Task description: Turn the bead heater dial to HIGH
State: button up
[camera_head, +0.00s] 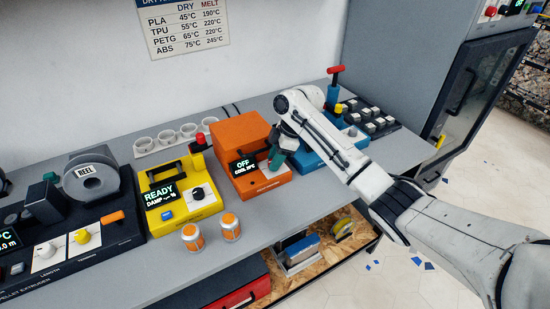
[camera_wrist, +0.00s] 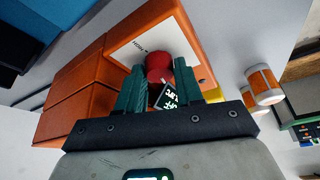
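The bead heater is an orange box (camera_head: 262,180) on the bench in the head view, its small display (camera_head: 243,165) reading OFF with a "COOL" line below. In the wrist view its orange body (camera_wrist: 84,92) and white front panel (camera_wrist: 150,36) show, with the red dial (camera_wrist: 158,66). My gripper (camera_wrist: 159,72) has its two green fingers one on each side of the dial, the gap about as wide as the dial. In the head view my gripper (camera_head: 277,160) is at the heater's front and hides the dial. The dial's pointer is not readable.
A yellow device (camera_head: 178,213) reading READY stands left of the heater, and a blue device (camera_head: 312,155) right of it. Two orange-and-white cans (camera_head: 231,227) stand at the bench's front edge. Several white cups (camera_head: 166,138) line the back.

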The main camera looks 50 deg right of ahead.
jog(key=c, duration=0.6)
jog(key=shift+r+p, duration=0.1)
jog(key=shift+p, duration=0.3)
jog(key=shift+a+r+m+t+p, duration=0.15)
jog(key=shift+m+t+p, duration=0.25)
jog(key=shift+m+p, duration=0.65)
jog(key=m+p, duration=0.1)
jog(key=m, duration=0.1)
jog(key=m+h+p, duration=0.1)
jog(key=m, duration=0.1)
jog(key=shift+a+t+h+p, duration=0.15)
jog(key=shift+t+h+p, duration=0.15)
jog(key=shift+p, duration=0.1)
jog(key=m+h+p, duration=0.2)
jog(key=m+p, duration=0.1)
jog(key=m, duration=0.2)
jog(key=shift+s+a, duration=0.1)
jog(key=m+h, duration=0.1)
jog(key=m, duration=0.1)
jog(key=m+h, duration=0.1)
jog(key=m, duration=0.2)
jog(key=shift+f+p, duration=0.2)
jog(key=shift+p, duration=0.1)
jog(key=shift+m, duration=0.35)
